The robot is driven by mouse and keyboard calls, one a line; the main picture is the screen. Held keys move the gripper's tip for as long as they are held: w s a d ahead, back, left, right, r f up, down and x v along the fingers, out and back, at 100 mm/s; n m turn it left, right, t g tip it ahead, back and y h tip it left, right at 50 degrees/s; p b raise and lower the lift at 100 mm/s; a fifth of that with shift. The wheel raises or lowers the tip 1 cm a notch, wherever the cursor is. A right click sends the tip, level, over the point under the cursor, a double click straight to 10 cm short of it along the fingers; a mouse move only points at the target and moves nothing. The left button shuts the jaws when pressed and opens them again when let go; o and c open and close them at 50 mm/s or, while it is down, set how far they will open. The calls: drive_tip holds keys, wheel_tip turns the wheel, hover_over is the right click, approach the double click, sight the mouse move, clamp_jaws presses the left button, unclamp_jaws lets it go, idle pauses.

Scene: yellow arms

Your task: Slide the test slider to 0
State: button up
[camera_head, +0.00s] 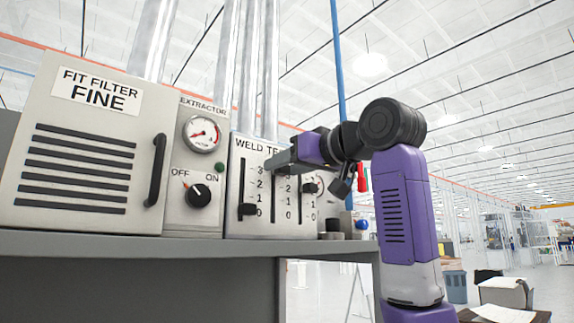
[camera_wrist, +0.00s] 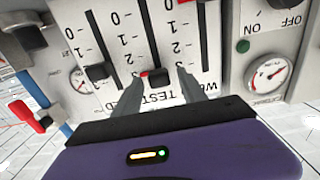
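The weld test panel (camera_head: 238,147) is a pale box with vertical slots and scales from 0 to 3. In the wrist view it appears upside down, with 0 at the top. The middle slider, a dark knob with a red mark (camera_wrist: 156,78), is near 3, just above the word TEST (camera_wrist: 158,97). My gripper (camera_wrist: 160,73) is open, with one finger on each side of this knob; a gap shows on the right, and contact on the left is unclear. In the head view my gripper (camera_head: 276,163) covers the upper middle of the panel and hides that knob.
Another slider (camera_head: 248,210) sits low near 0, and one (camera_head: 310,187) sits near 2. To the left are an extractor gauge (camera_head: 202,134), an OFF/ON dial (camera_head: 198,195) and a fit filter cabinet (camera_head: 80,150). Red (camera_head: 362,178) and blue (camera_head: 361,225) parts are to the right.

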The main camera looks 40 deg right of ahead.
clamp_jaws()
idle(1.3)
